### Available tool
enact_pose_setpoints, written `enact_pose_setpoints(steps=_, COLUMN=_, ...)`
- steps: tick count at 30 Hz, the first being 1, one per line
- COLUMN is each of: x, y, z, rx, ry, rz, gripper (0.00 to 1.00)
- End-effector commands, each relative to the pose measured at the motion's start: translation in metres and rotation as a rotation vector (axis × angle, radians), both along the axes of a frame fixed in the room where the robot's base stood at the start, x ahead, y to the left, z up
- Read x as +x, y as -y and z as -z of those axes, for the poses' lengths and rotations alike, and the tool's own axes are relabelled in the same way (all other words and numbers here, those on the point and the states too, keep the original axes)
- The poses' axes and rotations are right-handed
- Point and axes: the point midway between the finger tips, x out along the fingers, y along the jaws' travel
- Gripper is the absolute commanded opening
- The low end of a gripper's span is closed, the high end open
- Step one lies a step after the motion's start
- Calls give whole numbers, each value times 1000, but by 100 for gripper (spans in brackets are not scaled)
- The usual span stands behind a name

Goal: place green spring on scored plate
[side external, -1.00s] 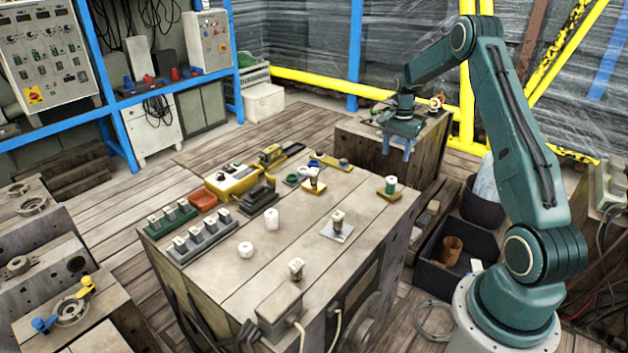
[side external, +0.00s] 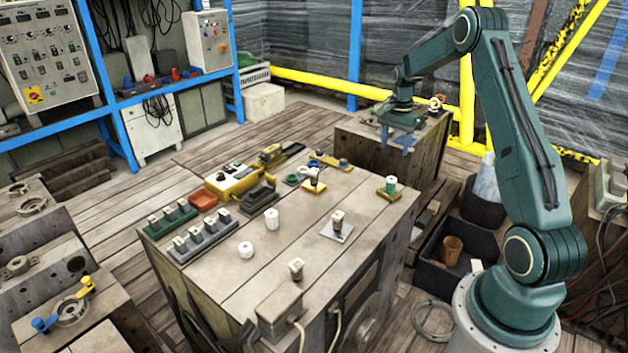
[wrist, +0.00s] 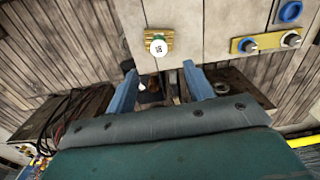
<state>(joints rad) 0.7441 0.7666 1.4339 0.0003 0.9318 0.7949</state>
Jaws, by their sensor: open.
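A small upright piece with a green body and white top, which looks like the green spring (side external: 390,182), stands at the right edge of the workbench. Its white, marked top (wrist: 158,47) shows in the wrist view. Under it is a small brass-yellow plate (side external: 381,196); the wrist view shows lines across this plate (wrist: 149,35), so it looks like the scored plate. My gripper (side external: 396,147) is open and empty, raised behind the spring, near the far wooden block. In the wrist view its two blue fingers (wrist: 160,76) are wide apart, and the spring is beyond them.
The workbench (side external: 300,255) holds a tilted grey plate (side external: 336,234) with a dark piece, a yellow plate (side external: 314,188) with another, white pieces (side external: 245,250), and racks (side external: 203,242). Its front right top is mostly clear. A dark bin (side external: 455,250) stands on the floor.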

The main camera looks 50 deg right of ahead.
Motion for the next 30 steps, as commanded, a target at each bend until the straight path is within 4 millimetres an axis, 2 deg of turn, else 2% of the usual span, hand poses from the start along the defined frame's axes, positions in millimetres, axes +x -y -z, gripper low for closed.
enact_pose_setpoints(steps=5, x=7, y=-28, z=-34, rx=-23, ry=24, rz=-94, gripper=52)
enact_pose_setpoints(steps=14, x=6, y=-105, z=-108, rx=-77, ry=80, rz=-339, gripper=52)
enact_pose_setpoints(steps=21, x=-13, y=-169, z=-157, rx=-123, ry=127, rz=-544, gripper=52)
enact_pose_setpoints(steps=30, x=-54, y=-242, z=-199, rx=-182, ry=189, rz=-796, gripper=52)
